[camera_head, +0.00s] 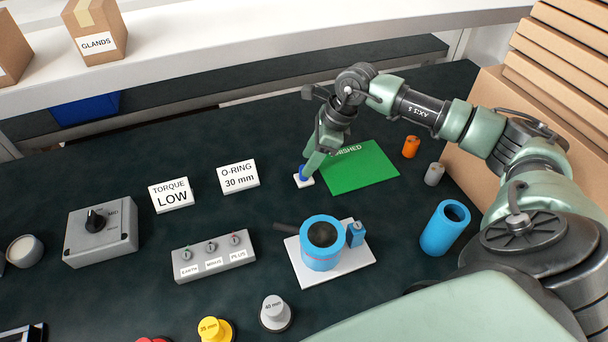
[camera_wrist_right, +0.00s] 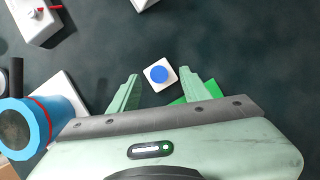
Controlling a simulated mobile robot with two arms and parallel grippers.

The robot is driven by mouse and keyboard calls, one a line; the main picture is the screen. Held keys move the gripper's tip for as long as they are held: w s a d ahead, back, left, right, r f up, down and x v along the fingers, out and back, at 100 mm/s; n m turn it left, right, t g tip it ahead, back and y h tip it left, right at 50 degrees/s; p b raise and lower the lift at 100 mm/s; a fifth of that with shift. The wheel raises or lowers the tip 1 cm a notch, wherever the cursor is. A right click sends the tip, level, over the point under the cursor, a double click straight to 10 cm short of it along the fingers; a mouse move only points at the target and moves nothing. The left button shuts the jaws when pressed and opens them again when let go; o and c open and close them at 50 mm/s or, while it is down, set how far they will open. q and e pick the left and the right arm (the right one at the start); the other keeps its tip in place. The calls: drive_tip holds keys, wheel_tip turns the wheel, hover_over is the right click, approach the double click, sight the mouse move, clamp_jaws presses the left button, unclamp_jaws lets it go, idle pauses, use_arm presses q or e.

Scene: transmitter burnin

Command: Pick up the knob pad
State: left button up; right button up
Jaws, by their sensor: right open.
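The knob pad is most likely the small white square with a round blue top (camera_head: 304,180), lying on the dark bench at the left edge of the green mat (camera_head: 362,168). In the right wrist view the same blue-topped square (camera_wrist_right: 159,74) shows whole, between and slightly beyond the two fingertips. My right gripper (camera_head: 314,163) reaches down over it from behind, and its finger partly covers the blue top in the head view. In the wrist view the right gripper (camera_wrist_right: 160,78) is open with nothing held. Whether a finger touches the square I cannot tell. My left gripper is not in view.
Cards reading "TORQUE LOW" (camera_head: 171,195) and "O-RING 30 mm" (camera_head: 238,176) stand to the left. A blue cylinder on a white plate (camera_head: 333,278), a switch box (camera_head: 213,257) and a blue tube (camera_head: 445,228) stand nearer. Orange and grey cylinders stand right of the mat.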

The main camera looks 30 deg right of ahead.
drive_tip(key=x, duration=0.4)
drive_tip(key=shift+p, duration=0.3)
clamp_jaws()
drive_tip(key=shift+r, duration=0.1)
wheel_tip(320, 180, up, 20)
drive_tip(key=b, duration=0.1)
